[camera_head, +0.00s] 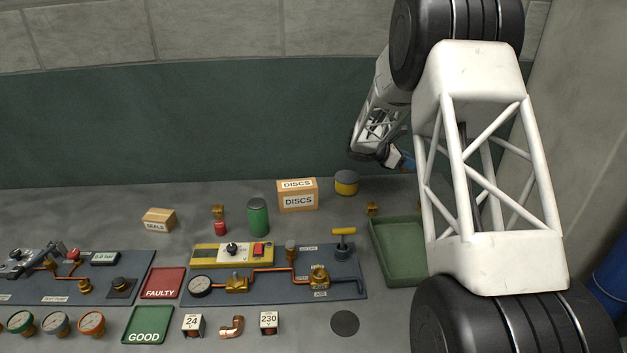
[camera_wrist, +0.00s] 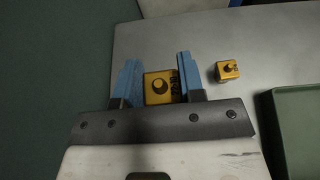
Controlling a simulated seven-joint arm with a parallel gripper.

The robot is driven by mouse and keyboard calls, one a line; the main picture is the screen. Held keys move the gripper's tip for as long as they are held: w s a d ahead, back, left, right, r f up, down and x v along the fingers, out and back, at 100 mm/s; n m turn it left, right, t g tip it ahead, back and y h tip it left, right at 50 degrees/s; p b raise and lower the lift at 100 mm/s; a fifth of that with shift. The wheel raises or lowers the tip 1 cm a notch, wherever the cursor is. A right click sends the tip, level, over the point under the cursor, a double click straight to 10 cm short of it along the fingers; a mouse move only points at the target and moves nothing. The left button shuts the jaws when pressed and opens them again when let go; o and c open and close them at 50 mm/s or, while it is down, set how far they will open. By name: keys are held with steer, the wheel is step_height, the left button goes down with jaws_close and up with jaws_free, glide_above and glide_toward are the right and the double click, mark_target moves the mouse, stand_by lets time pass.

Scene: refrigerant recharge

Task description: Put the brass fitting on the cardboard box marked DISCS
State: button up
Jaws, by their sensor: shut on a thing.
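My gripper (camera_wrist: 158,82) has its two blue fingers on either side of a brass fitting (camera_wrist: 160,88), a squarish block with a dark round hole and dark lettering too small to read. It is shut on this fitting. In the head view my gripper (camera_head: 407,160) is above the back right of the bench, partly hidden behind my own arm, and the held fitting cannot be made out. The cardboard box marked DISCS (camera_head: 298,202) stands upright at the back middle, to the left of my gripper. Its top looks clear, with a white DISCS label.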

steer(key=s+a+r+n+t, duration=0.1)
steer(key=s+a, duration=0.5)
steer(key=a, duration=0.5)
steer(key=s+a+r+n+t, duration=0.1)
steer(key=s+a+t, duration=0.1)
steer(key=s+a, duration=0.5)
steer(key=s+a+r+n+t, duration=0.2)
steer(key=s+a, duration=0.4)
steer(key=a, duration=1)
steer(key=shift+s+y, duration=0.2)
steer(key=shift+y, duration=0.2)
glide_above(298, 183)
steer(key=shift+s+f, duration=0.1)
steer(key=shift+f, duration=0.55)
steer(key=shift+f, duration=1.8)
steer(key=shift+f, duration=0.1)
